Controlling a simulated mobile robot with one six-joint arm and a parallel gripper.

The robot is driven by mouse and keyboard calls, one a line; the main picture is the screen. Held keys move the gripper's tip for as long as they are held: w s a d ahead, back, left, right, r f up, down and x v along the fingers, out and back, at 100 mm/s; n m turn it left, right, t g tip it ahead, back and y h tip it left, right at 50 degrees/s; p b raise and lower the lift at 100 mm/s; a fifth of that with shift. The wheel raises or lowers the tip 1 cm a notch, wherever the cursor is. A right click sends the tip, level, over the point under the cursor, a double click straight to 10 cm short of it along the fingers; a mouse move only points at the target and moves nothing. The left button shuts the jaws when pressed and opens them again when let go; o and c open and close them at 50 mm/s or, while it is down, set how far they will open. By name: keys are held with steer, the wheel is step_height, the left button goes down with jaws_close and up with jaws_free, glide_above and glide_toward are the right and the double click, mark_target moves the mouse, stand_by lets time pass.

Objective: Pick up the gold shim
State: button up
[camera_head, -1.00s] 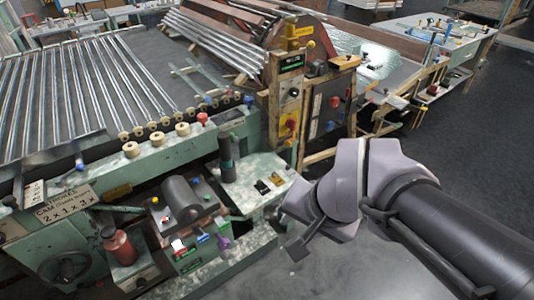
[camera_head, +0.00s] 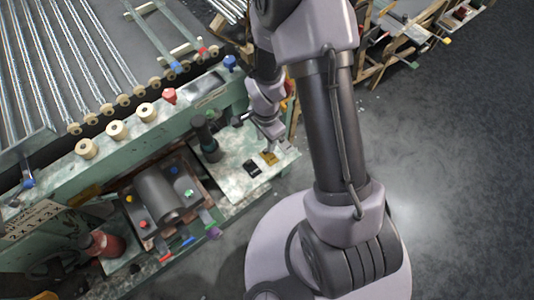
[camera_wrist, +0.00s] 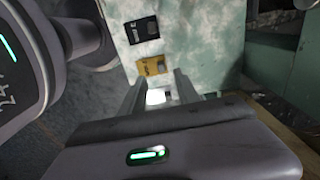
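The gold shim (camera_head: 269,158) is a small flat yellow piece lying on the pale, mottled green plate (camera_head: 232,178) of the machine. In the wrist view the gold shim (camera_wrist: 152,66) lies just beyond the fingertips, with dark marks on its face. My gripper (camera_head: 272,143) hangs above the plate, close to the shim. In the wrist view my gripper (camera_wrist: 158,88) is open, with its two fingers apart and nothing held between them. A bright white patch shows between the fingers. The exact height above the shim is hard to tell.
A black flat piece (camera_head: 252,167) lies beside the shim; it also shows in the wrist view (camera_wrist: 142,30). A dark upright cylinder (camera_head: 206,138) stands left of them. A motor-like block (camera_head: 158,195) with coloured knobs is further left. Open floor lies to the right.

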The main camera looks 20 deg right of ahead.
mark_target(265, 150)
step_height(265, 150, down, 6)
steer(key=b, duration=0.3)
steer(key=shift+w+a, duration=0.1)
steer(key=shift+r, duration=0.1)
jaws_close()
